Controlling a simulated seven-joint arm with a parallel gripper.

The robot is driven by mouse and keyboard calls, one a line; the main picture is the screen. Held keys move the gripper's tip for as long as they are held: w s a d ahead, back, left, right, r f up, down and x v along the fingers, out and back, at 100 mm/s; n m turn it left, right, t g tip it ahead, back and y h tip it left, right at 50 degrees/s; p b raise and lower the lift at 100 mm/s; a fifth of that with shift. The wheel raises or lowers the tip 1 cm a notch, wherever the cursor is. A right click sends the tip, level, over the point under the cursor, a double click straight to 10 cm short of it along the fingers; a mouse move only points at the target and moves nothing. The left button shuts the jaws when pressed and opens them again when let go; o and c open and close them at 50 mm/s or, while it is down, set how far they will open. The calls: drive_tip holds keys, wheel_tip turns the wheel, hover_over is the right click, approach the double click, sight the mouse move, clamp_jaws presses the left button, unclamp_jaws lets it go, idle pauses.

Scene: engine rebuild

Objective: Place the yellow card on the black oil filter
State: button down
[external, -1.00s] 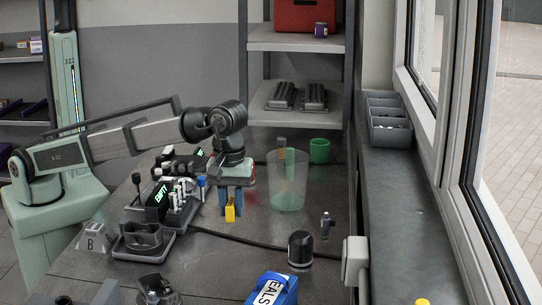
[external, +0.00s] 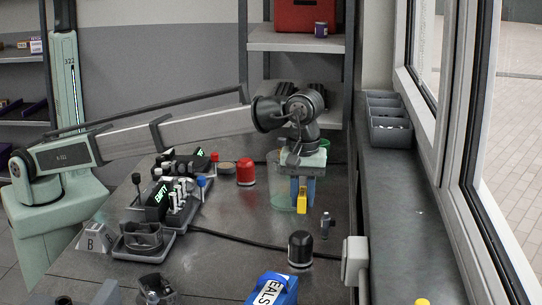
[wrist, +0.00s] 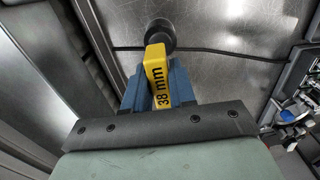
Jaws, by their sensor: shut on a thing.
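The yellow card (external: 302,204) is held upright between the blue fingers of my gripper (external: 303,188), above the metal table. In the wrist view the card (wrist: 157,72) carries the marking "38 mm" and sits between the fingers of my gripper (wrist: 159,88). The black oil filter (external: 300,250) stands upright on the table, nearer the camera than the card and apart from it. In the wrist view the filter (wrist: 160,30) is just beyond the card's far end, partly overlapped by it.
A clear greenish container (external: 281,185) stands just behind and left of my gripper. A red cylinder (external: 245,173) is farther left. A small metal part (external: 326,225) stands right of the card. A blue "EALS" pack (external: 272,290) lies in front. A black cable (external: 235,239) crosses the table.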

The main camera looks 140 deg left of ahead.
sight(301, 190)
drive_tip(key=shift+f, duration=3.25)
drive_tip(key=shift+f, duration=0.15)
drive_tip(key=c, duration=0.9)
unclamp_jaws()
wheel_tip(301, 190, up, 12)
drive_tip(key=shift+r, duration=0.2)
